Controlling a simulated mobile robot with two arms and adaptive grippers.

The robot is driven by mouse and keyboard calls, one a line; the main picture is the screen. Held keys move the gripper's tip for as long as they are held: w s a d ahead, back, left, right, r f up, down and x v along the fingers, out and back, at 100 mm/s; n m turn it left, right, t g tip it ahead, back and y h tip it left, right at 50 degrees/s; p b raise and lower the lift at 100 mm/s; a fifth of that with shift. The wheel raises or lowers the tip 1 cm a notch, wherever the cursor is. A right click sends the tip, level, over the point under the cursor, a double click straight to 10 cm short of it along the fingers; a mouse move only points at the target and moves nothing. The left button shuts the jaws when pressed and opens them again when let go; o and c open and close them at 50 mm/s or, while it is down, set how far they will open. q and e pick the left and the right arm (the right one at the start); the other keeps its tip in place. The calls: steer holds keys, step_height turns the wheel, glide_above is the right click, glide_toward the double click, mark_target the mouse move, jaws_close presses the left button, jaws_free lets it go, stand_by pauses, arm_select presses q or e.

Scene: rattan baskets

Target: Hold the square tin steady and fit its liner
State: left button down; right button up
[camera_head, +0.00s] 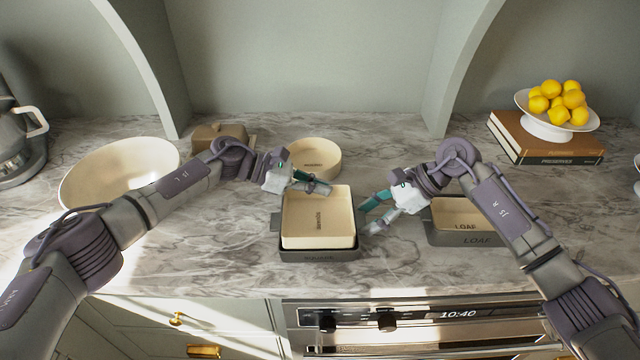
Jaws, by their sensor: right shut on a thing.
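The square tin (320,256) is dark grey and stands on the counter near its front edge, with a handle at its left side. Its cream square liner (318,215) sits over and partly inside it, its rim above the tin's rim; I cannot tell whether it is fully seated. My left gripper (321,188) is at the liner's far edge; its fingers overlap and I cannot tell whether they are open or shut. My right gripper (362,222) is shut on the square tin at its right side, where the fingers hide the grip.
A grey loaf tin (478,239) with a cream liner (460,214) stands to the right, partly behind my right arm. A round cream dish (313,158) lies behind the square tin. A large bowl (110,180) is at left; books (535,146) bear a lemon stand (548,122).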

arm_select(q)
steer(key=shift+f, duration=0.15)
steer(key=c, duration=1.2)
jaws_free()
steer(key=shift+c, duration=0.2)
steer(key=shift+r, duration=4.55)
